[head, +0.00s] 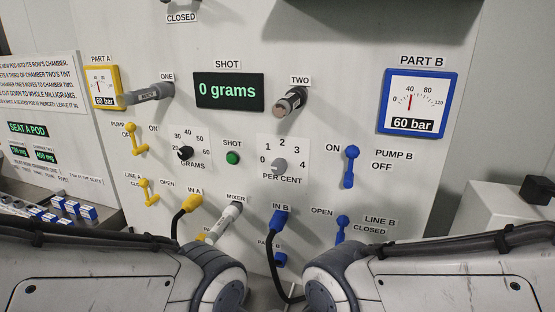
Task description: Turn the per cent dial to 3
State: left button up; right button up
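The per cent dial (279,166) is a small grey knob in the middle of the white panel. Its plate (300,149) carries the marks 0 to 4 in an arc, with 3 at the upper right and "PER CENT" below. The knob is too small to tell which mark it points at. My two arms cross the bottom of the head view, and neither gripper shows there. Nothing is seen touching the dial.
Left of the dial are the green SHOT button (233,158) and the black GRAMS dial (185,153). Above are the "0 grams" display (229,91) and the protruding TWO cylinder (291,101). Blue PUMP B handle (350,167) is right; IN B plug (279,222) and MIXER nozzle (223,222) are below.

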aim_at(279, 166)
jog(key=k, duration=1.3)
jog(key=z, duration=0.05)
jog(key=i, duration=0.9)
jog(key=u, duration=0.6)
